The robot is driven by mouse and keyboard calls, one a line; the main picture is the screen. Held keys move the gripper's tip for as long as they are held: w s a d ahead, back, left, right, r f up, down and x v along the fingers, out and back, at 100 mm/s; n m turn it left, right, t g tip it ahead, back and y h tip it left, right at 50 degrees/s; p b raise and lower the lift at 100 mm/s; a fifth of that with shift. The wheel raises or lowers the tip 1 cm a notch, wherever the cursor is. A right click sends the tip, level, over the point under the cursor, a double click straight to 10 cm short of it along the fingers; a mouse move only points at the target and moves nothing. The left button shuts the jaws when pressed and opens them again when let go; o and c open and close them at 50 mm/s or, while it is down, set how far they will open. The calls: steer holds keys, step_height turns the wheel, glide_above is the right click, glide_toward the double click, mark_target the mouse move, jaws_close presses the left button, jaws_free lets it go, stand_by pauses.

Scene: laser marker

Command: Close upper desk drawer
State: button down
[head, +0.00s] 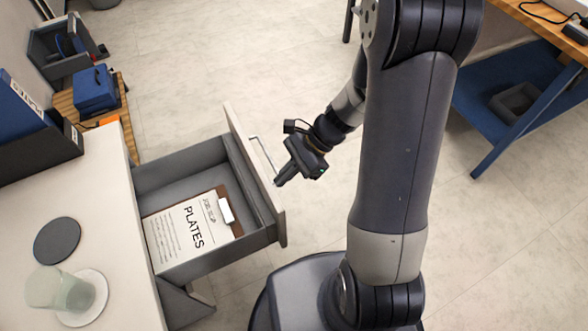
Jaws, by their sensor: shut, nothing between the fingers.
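The upper desk drawer (195,168) is pulled out from the white desk (75,210). It has grey walls, a pale front panel (262,190) and a thin metal bar handle (262,153). A clipboard (195,228) with a sheet reading "PLATES" lies inside it. My gripper (279,183) is shut and empty. It is at the outer side of the drawer front, close to the lower end of the handle. I cannot tell whether its fingertips touch the front or the handle.
On the desk are a glass cup (60,290) on a white coaster, a dark round coaster (57,241) and a dark box (30,140). A blue box (95,90) stands behind on a wooden surface. A blue-shelved workbench (520,85) is at right. Floor between is clear.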

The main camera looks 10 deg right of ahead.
steer(key=shift+a, duration=0.15)
steer(key=s+a, duration=0.2)
steer(key=a, duration=0.8)
steer(key=s+a, duration=0.3)
steer(key=a, duration=0.6)
steer(key=s+a, duration=0.3)
steer(key=a, duration=0.7)
steer(key=shift+s+a+b, duration=0.25)
steer(key=shift+a+b, duration=0.1)
steer(key=shift+b, duration=0.05)
steer(key=shift+a+r, duration=0.1)
steer(key=shift+r, duration=0.05)
